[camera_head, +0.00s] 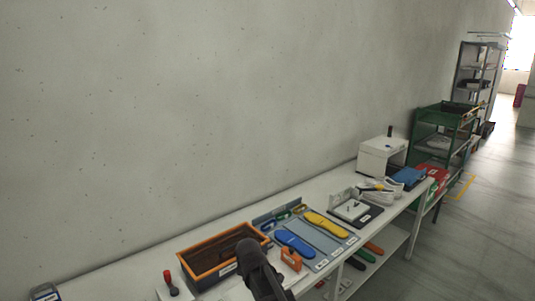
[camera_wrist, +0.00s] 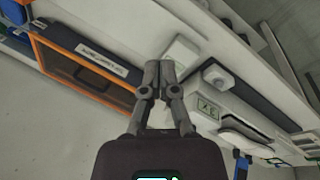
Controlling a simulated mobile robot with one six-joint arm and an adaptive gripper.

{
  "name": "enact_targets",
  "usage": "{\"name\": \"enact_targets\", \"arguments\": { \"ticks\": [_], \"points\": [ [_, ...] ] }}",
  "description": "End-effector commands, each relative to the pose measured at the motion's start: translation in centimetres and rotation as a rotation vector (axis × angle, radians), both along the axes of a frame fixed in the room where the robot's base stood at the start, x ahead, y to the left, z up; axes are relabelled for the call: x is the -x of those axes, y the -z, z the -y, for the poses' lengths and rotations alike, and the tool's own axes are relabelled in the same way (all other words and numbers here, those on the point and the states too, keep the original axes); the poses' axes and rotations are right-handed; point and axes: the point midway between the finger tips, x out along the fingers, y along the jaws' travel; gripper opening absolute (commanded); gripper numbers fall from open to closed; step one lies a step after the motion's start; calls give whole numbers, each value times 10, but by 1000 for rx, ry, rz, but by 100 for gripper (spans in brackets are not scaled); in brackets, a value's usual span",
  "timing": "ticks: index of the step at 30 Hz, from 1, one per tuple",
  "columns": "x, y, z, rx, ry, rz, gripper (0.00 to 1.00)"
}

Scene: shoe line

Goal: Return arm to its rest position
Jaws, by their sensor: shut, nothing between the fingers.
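My gripper (camera_wrist: 159,74) is in the middle of the wrist view with its two dark fingers closed together and nothing between them. In the head view a dark part of my arm (camera_head: 262,275) rises at the bottom, in front of the workbench; the fingertips cannot be made out there. The white workbench (camera_head: 108,262) runs along the wall. An orange-rimmed dark box (camera_head: 213,238) stands on it, left of my arm. The box also shows in the wrist view (camera_wrist: 50,66), left of my fingers, with a white label. I cannot tell the gap between fingers and bench.
Blue insole (camera_head: 294,243) and yellow insole (camera_head: 326,225) lie on a grey board right of my arm. A small orange block (camera_head: 291,259) is close to the arm. A white box (camera_head: 381,157) and a green rack (camera_head: 437,121) stand farther right. The wall above is bare.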

Motion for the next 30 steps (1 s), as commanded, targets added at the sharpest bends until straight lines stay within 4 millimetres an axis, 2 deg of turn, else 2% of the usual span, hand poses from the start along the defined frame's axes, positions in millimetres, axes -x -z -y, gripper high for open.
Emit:
{"name": "enact_targets", "arguments": {
  "ticks": [1,3,9,15,18,22,30],
  "points": [
    [10,10,22,-16,83,-15,0],
    [20,18,47,-38,204,-37,0],
    [53,38,113,-96,548,-96,0],
    [92,58,169,-143,889,-151,0],
    [110,65,191,-160,1039,-174,0],
    [127,71,210,-175,1185,-196,0],
    [137,74,220,-184,1282,-211,0]
  ]
}}
